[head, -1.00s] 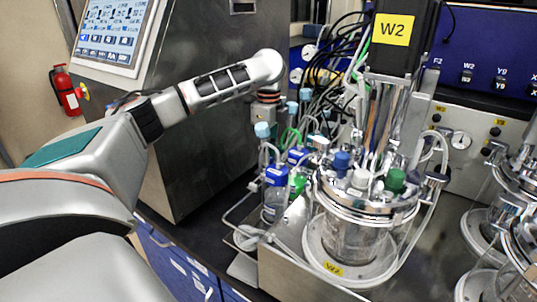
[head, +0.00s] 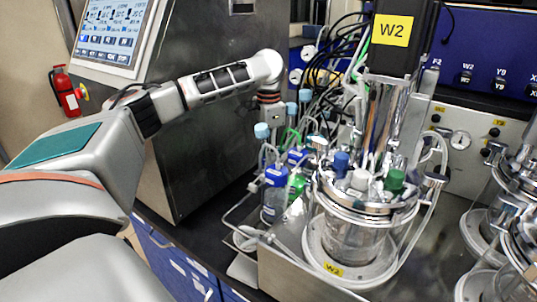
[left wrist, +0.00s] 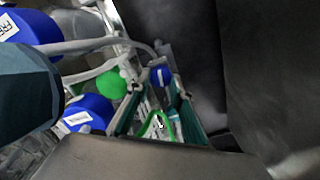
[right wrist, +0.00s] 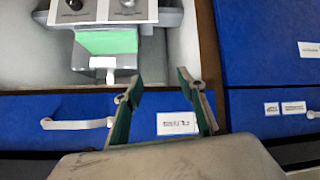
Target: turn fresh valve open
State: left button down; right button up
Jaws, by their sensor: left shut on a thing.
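In the left wrist view my left gripper (left wrist: 162,88) points down among bottles and tubing beside a dark metal wall. Its fingers are closed in around a small blue piece with a white mark (left wrist: 160,75), which looks like the fresh valve's handle; its body is mostly hidden. A green loop (left wrist: 158,124) shows between the fingers. In the head view the left hand is behind the blue-capped bottles (head: 276,176), so its fingertips are hidden. My right gripper (right wrist: 158,86) is open and empty, facing blue drawer fronts.
Blue-capped bottles (left wrist: 88,112), a green cap (left wrist: 112,84) and pale tubes (left wrist: 80,46) crowd the left hand. The W2 glass vessel (head: 350,235) stands to its right. A steel cabinet (head: 200,130) with a screen stands behind the left arm.

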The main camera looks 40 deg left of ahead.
pick_arm(q)
jog(key=shift+n, duration=0.9)
jog(key=c, duration=1.8)
grip_release()
notch_tip(320, 180, up, 12)
jog(key=shift+r, duration=0.1)
